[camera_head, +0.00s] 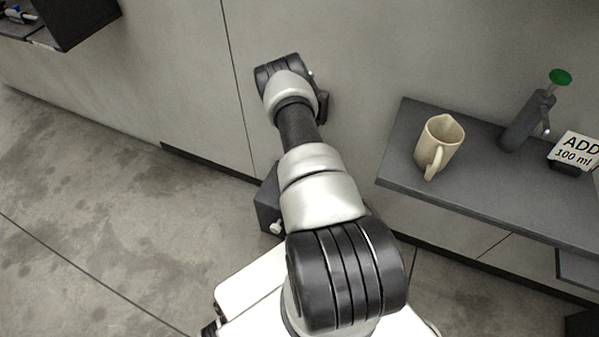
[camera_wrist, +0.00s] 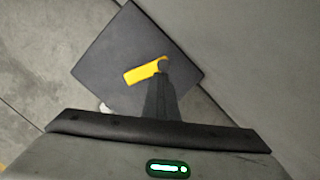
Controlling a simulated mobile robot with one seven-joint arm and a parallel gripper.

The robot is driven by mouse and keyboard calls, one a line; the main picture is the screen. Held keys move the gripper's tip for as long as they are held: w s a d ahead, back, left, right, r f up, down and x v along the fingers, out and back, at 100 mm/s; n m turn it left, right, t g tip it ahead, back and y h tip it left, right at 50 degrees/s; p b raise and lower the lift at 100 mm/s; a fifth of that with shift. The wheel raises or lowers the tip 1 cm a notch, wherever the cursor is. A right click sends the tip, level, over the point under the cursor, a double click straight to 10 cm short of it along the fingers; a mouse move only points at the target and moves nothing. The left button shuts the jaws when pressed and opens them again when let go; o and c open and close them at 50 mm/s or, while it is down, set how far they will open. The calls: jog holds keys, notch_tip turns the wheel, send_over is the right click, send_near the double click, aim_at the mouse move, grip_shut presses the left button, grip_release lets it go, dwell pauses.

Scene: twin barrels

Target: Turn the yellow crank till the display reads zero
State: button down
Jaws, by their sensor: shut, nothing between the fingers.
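The yellow crank (camera_wrist: 144,72) shows in the wrist view as a short flat bar over the square dark face of a box (camera_wrist: 115,55). My gripper (camera_wrist: 163,67) is shut and empty. Its narrow dark tips overlap the right end of the crank in the picture; I cannot tell whether they touch it. In the head view, a dark box (camera_head: 267,203) by the wall, beside my arm, has a small pale knob (camera_head: 277,227) low on it. The crank and my fingertips are hidden there. No display with a reading is visible in either view.
A dark shelf (camera_head: 480,207) at the right holds a beige jug (camera_head: 439,142), a dark dispenser with a green top (camera_head: 529,119) and an "ADD 100 ml" sign (camera_head: 577,150). Another dark shelf unit (camera_head: 77,22) is at upper left. Concrete floor (camera_head: 90,210) at left is clear.

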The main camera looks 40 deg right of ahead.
jog(key=shift+w+d+n+y+b, duration=0.2)
jog(key=shift+w+n+y+b, duration=0.1)
jog(key=shift+w+n+b, duration=0.75)
jog(key=shift+s, duration=0.1)
